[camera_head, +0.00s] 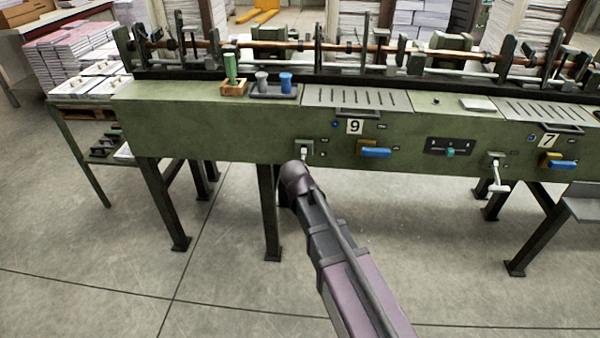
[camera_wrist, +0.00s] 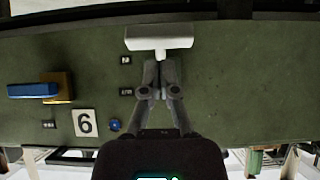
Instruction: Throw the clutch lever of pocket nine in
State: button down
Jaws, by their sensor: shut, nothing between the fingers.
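The plate reading 9 (camera_head: 354,127) marks pocket nine on the green machine front; it appears upside down in the wrist view (camera_wrist: 86,123). Pocket nine's white clutch lever (camera_head: 304,151) is at lower left of the plate, its lower part hidden behind my arm in the head view. In the wrist view its white T-shaped handle (camera_wrist: 160,37) shows whole across the top. My gripper (camera_wrist: 160,66) is shut and empty, its fingertips overlapping the lever's stem by the handle bar. I cannot tell whether they touch it. The head view hides the fingers behind my arm.
A blue handle on a brass-coloured block (camera_head: 376,152) sits right of pocket nine's lever. A switch panel (camera_head: 450,147) and pocket seven's hanging white lever (camera_head: 497,175) are further right. Machine legs (camera_head: 268,212) stand below; the floor in front is clear.

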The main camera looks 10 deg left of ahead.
jog(key=p+v, duration=0.6)
jog(key=v, duration=0.5)
jog(key=shift+s+r+p, duration=0.2)
jog(key=shift+s+p, duration=0.1)
jog(key=s+d+f+g, duration=0.2)
jog(key=s+d+g, duration=0.1)
jog(key=d, duration=0.7)
jog(key=s+d+f+m+g+h, duration=0.1)
jog(key=s+d+f+g, duration=0.25)
jog(key=d, duration=0.65)
jog(key=s+d+f+g, duration=0.1)
jog(key=s+d+g, duration=0.25)
jog(key=d, duration=0.65)
notch_tip(320, 180, up, 13)
jog(key=p, duration=1.4)
jog(key=shift+s+d+r, duration=0.15)
jog(key=shift+s+d, duration=0.05)
